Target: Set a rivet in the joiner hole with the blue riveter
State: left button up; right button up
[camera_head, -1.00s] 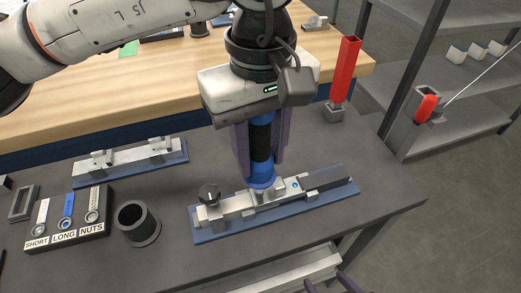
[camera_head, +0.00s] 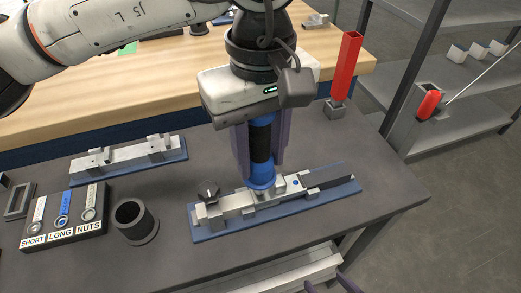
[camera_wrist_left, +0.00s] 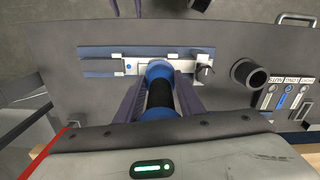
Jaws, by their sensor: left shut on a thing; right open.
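My left gripper (camera_head: 262,150) is shut on the blue riveter (camera_head: 262,176), a blue and black cylinder held upright, nose down. The riveter's lower end is over the metal joiner bar (camera_head: 236,207) in the blue-based fixture (camera_head: 290,213); contact is hard to tell. The riveter also shows in the left wrist view (camera_wrist_left: 160,95). A small blue round spot (camera_head: 296,182) shows on the bar just right of the riveter. The joiner hole under the riveter is hidden. My right gripper (camera_head: 328,284) shows only its purple fingertips at the bottom edge, apart and empty.
A labelled tray (camera_head: 65,238) of short, long and nuts stands at left, beside a dark open cup (camera_head: 134,222). A second fixture (camera_head: 130,160) lies behind. A red upright tool (camera_head: 346,65) stands at the back right. The table's right corner is clear.

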aim_at(260, 119)
pick_arm(q)
jog(key=shift+f+b, duration=0.3)
jog(key=shift+f, duration=0.1)
jog(key=shift+r, duration=0.1)
jog(key=shift+r+p, duration=2.25)
jog(key=shift+r, duration=1.55)
jog(key=shift+f, duration=0.1)
